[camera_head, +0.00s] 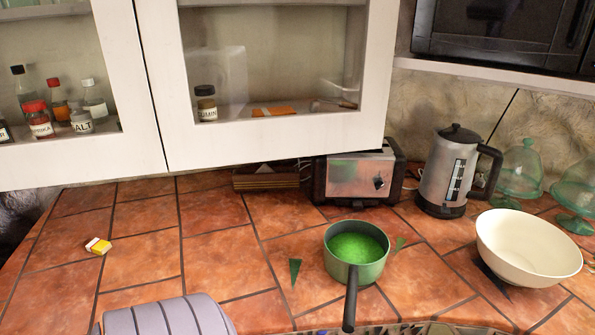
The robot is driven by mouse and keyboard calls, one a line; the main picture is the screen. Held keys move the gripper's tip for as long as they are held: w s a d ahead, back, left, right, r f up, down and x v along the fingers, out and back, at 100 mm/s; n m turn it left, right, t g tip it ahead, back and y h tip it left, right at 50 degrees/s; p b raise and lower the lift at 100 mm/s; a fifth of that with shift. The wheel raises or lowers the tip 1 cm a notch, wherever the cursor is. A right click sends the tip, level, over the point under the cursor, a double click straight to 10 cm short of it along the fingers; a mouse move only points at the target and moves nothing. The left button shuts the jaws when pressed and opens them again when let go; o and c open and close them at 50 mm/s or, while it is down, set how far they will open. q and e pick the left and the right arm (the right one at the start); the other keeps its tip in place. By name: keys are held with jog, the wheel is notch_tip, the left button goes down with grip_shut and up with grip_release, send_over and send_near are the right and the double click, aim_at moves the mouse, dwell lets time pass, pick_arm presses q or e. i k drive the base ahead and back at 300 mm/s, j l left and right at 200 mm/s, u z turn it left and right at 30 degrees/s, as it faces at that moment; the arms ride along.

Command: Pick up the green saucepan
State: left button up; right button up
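The green saucepan (356,262) stands upright on the tiled counter, right of the middle. Its inside looks bright green, and I cannot tell whether that is its lining or contents. Its dark handle (350,298) points toward me, down to the counter's front edge. Neither of my grippers is in view, and nothing holds the saucepan.
A cream bowl (528,250) stands right of the saucepan. A toaster (352,178) and kettle (447,172) stand behind. A glass-fronted cabinet (150,85) hangs above. A grey ribbed object (170,318) is at the front left.

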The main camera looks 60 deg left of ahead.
aim_at(356, 251)
jog(key=u, duration=1.4)
jog(key=z, duration=1.9)
jog(key=u, duration=1.85)
